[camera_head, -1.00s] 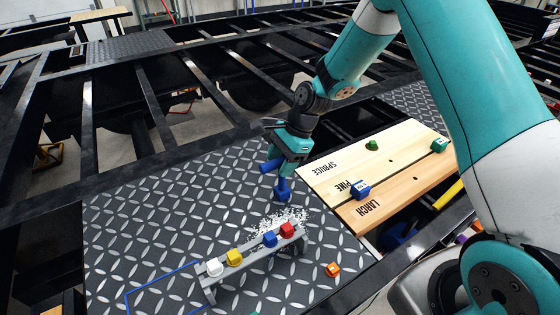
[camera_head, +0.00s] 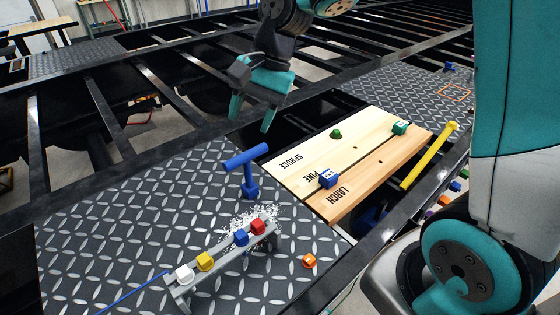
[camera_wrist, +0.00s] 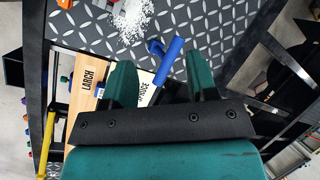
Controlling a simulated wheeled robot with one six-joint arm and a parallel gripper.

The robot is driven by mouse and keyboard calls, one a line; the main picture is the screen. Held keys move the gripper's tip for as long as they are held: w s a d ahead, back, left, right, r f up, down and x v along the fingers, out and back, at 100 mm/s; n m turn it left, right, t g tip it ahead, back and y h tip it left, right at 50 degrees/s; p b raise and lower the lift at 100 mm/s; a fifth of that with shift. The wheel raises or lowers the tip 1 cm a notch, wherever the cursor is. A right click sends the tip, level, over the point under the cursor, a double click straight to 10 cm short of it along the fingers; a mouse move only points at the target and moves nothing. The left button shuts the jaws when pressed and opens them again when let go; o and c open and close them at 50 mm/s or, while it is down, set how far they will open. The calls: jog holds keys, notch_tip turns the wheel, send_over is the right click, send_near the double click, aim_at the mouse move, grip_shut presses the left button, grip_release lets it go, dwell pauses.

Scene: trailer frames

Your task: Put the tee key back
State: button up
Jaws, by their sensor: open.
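The blue tee key (camera_head: 247,168) stands upright on the diamond plate with its crossbar on top, left of the wooden boards. In the wrist view the tee key (camera_wrist: 168,60) shows beyond my fingers, between them. My gripper (camera_head: 252,115) is open and empty, raised above and behind the tee key, apart from it. My gripper's fingers (camera_wrist: 163,82) also show spread in the wrist view.
A grey rack (camera_head: 228,255) with white, yellow, blue and red blocks stands near white shavings (camera_head: 240,222). An orange block (camera_head: 309,261) lies on the plate. Labelled boards (camera_head: 375,150) bear a blue block (camera_head: 328,178) and green pieces. A yellow bar (camera_head: 428,157) lies right. Open frame gaps lie behind.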

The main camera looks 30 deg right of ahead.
jog(key=s+a+r+n, duration=0.1)
jog(key=s+a+n, duration=0.1)
jog(key=s+n, duration=0.5)
jog(key=s+a+r+n, duration=0.2)
jog(key=s+n, duration=0.6)
jog(key=s, duration=0.5)
jog(key=shift+w, duration=0.1)
